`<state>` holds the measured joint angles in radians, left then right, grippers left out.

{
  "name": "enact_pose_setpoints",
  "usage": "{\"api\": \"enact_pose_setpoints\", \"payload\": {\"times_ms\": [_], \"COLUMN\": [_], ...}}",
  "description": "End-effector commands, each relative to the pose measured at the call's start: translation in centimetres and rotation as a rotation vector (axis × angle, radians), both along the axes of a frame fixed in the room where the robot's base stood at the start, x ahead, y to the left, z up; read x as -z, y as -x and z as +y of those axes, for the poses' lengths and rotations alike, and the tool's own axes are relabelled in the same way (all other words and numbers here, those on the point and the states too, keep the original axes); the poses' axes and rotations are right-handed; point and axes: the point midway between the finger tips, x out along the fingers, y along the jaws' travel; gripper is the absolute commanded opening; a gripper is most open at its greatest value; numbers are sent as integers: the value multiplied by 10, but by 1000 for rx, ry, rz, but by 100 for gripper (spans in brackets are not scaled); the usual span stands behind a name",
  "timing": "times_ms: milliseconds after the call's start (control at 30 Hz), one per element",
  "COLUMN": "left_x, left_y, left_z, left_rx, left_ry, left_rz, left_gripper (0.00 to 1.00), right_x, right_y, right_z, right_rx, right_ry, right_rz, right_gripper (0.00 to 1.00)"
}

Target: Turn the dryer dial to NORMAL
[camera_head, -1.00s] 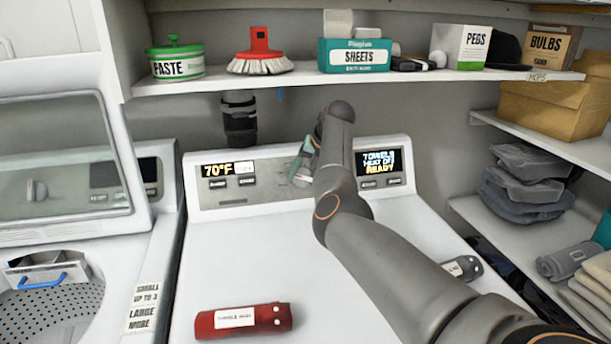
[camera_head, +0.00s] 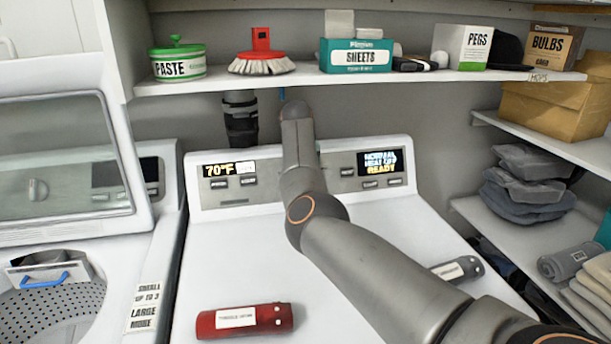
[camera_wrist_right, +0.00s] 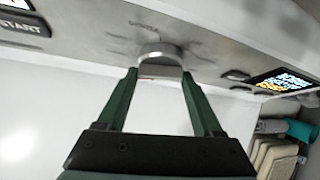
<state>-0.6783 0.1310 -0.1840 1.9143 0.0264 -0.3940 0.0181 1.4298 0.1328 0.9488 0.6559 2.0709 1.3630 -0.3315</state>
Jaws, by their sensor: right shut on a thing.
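The dryer (camera_head: 262,255) stands in the middle with its control panel (camera_head: 333,172) at the back. The panel's right display (camera_head: 380,162) appears to read NORMAL, HEAT OFF, READY. In the right wrist view, the silver dial (camera_wrist_right: 160,62) sits on the panel between the fingertips of my right gripper (camera_wrist_right: 160,75). The green fingers are shut on it, with a small red mark at its lower edge. In the head view my right arm hides the dial and the gripper. My left gripper is not in view.
A red cylinder (camera_head: 244,320) and a grey cylinder (camera_head: 458,269) lie on the dryer top. A shelf (camera_head: 300,80) with boxes and a brush runs above the panel. A washer with a raised lid (camera_head: 62,165) stands left.

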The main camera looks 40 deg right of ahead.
Motion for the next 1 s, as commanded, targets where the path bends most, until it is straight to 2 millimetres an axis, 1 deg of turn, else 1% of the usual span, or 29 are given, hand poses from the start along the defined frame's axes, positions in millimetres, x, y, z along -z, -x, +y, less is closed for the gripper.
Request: {"api": "enact_pose_setpoints", "payload": {"times_ms": [300,800,833,1000], "left_x": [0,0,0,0], "left_y": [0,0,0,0], "left_z": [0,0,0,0], "left_rx": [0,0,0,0], "left_ry": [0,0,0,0], "left_rz": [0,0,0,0], "left_gripper": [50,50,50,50], "right_x": [0,0,0,0], "right_y": [-1,0,0,0], "right_z": [1,1,1,1], "right_rx": [-51,-60,-60,-59], "right_ry": [92,110,110,109], "right_rz": [50,61,61,60], "right_gripper": [12,12,69,88]}}
